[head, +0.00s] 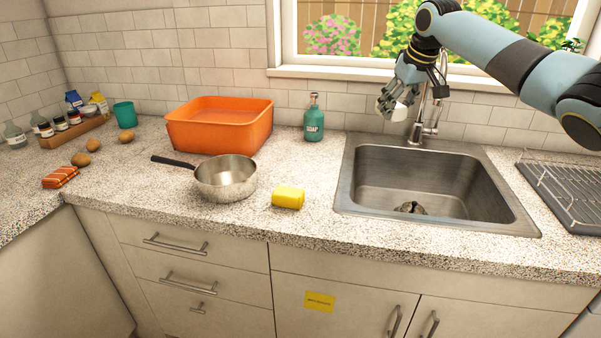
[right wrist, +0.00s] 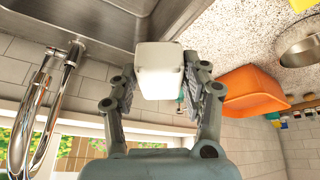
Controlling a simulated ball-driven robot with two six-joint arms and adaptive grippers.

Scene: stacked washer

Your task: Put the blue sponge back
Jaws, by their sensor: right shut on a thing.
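I see no blue sponge in either view. A yellow sponge-like block (head: 288,197) lies on the counter left of the sink (head: 430,190). My right gripper (head: 394,104) is raised above the back of the sink, beside the tap. It is shut on a white object with rounded corners (head: 384,108). In the right wrist view the white object (right wrist: 160,70) sits between both fingers of the gripper (right wrist: 161,90); what it is exactly I cannot tell. My left gripper is not in view.
The metal tap (head: 420,112) stands close to my right gripper. A green soap bottle (head: 314,119), an orange tub (head: 220,124) and a saucepan (head: 226,178) stand left of the sink. A dish rack (head: 570,190) is at right. The counter's front left is mostly clear.

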